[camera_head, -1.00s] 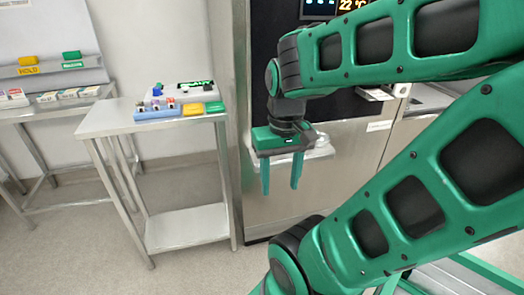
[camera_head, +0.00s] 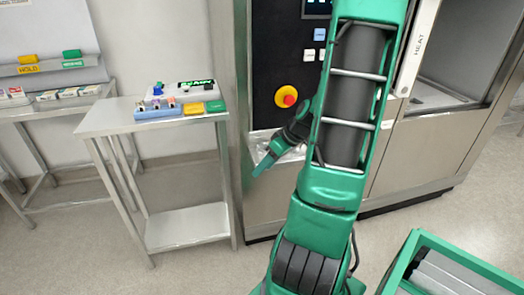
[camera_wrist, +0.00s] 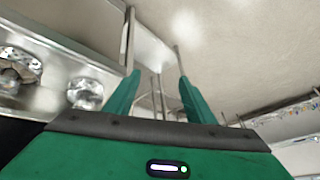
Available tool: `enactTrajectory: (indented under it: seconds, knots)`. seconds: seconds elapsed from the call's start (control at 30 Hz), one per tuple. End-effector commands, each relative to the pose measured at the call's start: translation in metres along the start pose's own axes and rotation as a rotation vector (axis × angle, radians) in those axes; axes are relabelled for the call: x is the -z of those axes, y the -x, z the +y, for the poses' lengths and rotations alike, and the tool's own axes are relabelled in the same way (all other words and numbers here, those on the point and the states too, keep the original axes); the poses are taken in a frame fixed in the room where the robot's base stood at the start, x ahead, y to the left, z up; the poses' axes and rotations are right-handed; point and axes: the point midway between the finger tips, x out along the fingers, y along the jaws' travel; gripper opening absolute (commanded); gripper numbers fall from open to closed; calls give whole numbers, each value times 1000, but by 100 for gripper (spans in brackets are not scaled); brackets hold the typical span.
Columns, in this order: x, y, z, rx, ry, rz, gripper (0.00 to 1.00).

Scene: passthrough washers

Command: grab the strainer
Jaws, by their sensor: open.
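I cannot pick out the strainer with certainty. In the wrist view, two shiny metal items lie on a steel surface at the left: a round one (camera_wrist: 20,68) at the edge and a smaller rounded one (camera_wrist: 85,93) left of my gripper. Either might be the strainer. My gripper (camera_wrist: 157,78) is open with nothing between its green fingers. In the head view, my gripper (camera_head: 260,170) is by the small steel ledge (camera_head: 258,146) on the front of the machine, partly seen side-on. My arm hides much of the ledge.
A steel side table (camera_head: 100,122) at the left carries a blue tray (camera_head: 150,114) and small coloured items. The machine has a red emergency button (camera_head: 286,96) and an open chamber (camera_head: 455,75). A green-framed cart (camera_head: 440,265) stands at the lower right. Floor shows between the table and cart.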

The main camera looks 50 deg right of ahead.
Motion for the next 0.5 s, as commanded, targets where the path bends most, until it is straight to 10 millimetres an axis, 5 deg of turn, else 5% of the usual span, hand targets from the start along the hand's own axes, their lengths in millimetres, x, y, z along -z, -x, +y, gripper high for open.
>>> enactTrajectory:
  seconds: [0.17,0.5]
  knots:
    - [12,-2,42,-11,32,217,50]
    - [29,32,113,-151,66,558,50]
